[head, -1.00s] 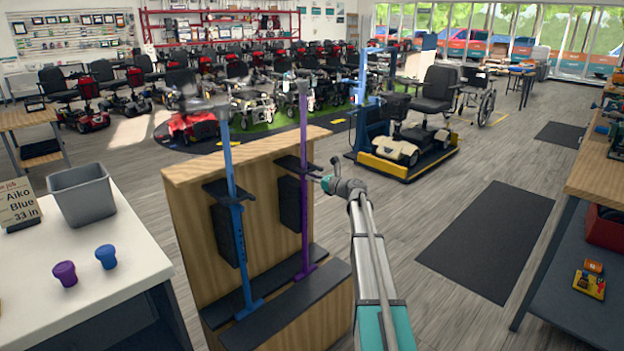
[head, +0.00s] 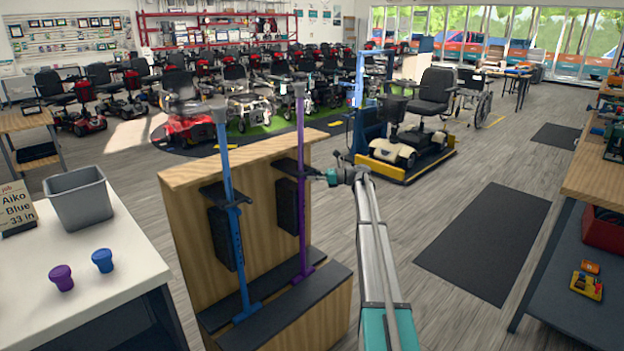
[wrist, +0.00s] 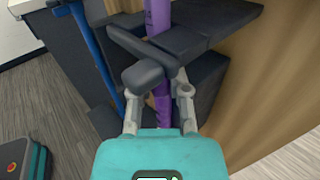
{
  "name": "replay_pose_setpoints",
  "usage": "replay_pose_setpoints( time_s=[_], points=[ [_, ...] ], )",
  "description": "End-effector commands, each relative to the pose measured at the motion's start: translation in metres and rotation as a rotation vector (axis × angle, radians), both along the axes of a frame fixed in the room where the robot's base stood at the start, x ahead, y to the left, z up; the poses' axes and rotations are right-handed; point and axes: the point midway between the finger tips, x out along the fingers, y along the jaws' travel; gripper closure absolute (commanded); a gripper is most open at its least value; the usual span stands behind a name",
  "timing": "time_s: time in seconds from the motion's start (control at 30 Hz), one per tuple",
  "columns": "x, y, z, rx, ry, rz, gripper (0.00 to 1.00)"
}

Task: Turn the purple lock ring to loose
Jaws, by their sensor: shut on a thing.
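The purple pole (head: 301,130) stands upright in the wooden rack (head: 262,190), passing a dark bracket (head: 290,166). My gripper (head: 321,176) is at the pole's right side, near bracket height. In the wrist view, my gripper (wrist: 157,85) is shut at the purple pole (wrist: 158,18), its two grey fingers on either side of it. The purple lock ring (wrist: 162,100) shows only partly between the fingers; dark parts in front cover some of it. Which way the ring is turned cannot be told.
A blue pole (head: 229,190) stands left of the purple one. The floor right of my arm is clear around a dark mat (head: 484,245).

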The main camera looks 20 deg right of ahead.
Motion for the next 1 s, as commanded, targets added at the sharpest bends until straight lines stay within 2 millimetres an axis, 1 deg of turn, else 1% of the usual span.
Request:
replay_pose_setpoints(
  time_s=[0.2,0.57,0.6,0.73,0.77,1.0],
  points=[
    [0.0017,-0.0003,0.0000,0.000,0.000,0.041,1.00],
    [0.0012,-0.0003,0.0000,0.000,0.000,0.043,1.00],
    [0.0013,-0.0003,0.0000,0.000,0.000,0.042,0.70],
    [0.0012,-0.0005,0.0000,0.000,0.000,0.042,0.46],
    [0.0013,-0.0005,0.0000,0.000,0.000,0.042,0.43],
    [0.0012,-0.0008,0.0000,0.000,0.000,0.041,0.43]
  ],
)
